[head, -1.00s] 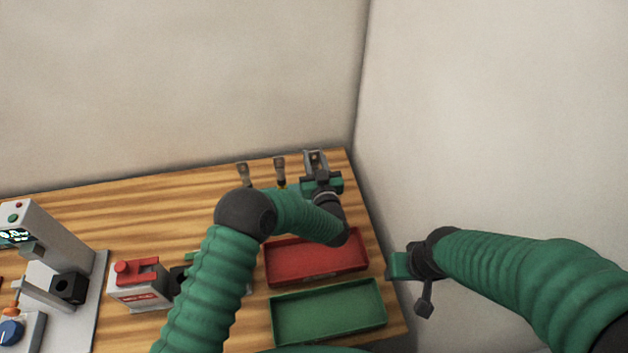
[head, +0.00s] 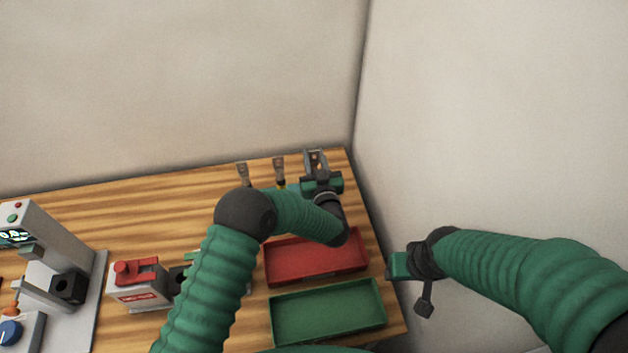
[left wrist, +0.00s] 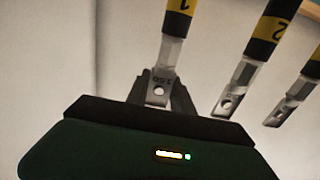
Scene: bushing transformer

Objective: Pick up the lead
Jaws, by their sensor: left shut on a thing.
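My left gripper (head: 316,160) is at the back right of the table. In the left wrist view its fingers (left wrist: 160,90) are shut on the flat metal lug of a lead (left wrist: 175,18), which is black with a yellow band marked 1. The lug has a round hole and small stamped marks. A second lead (left wrist: 270,28), marked 2, and a third lead (left wrist: 314,65) hang to the right, apart from the fingers. Two metal lugs (head: 243,173) (head: 279,170) show left of my left gripper in the head view. My right gripper (head: 399,268) is off the table's right edge; its jaws are unclear.
A red tray (head: 318,277) and a green tray (head: 328,325) lie empty in front of my left gripper. A grey box with a red top (head: 137,288) and a grey instrument (head: 45,240) stand on the left. Walls rise behind and right of the wooden table (head: 150,222).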

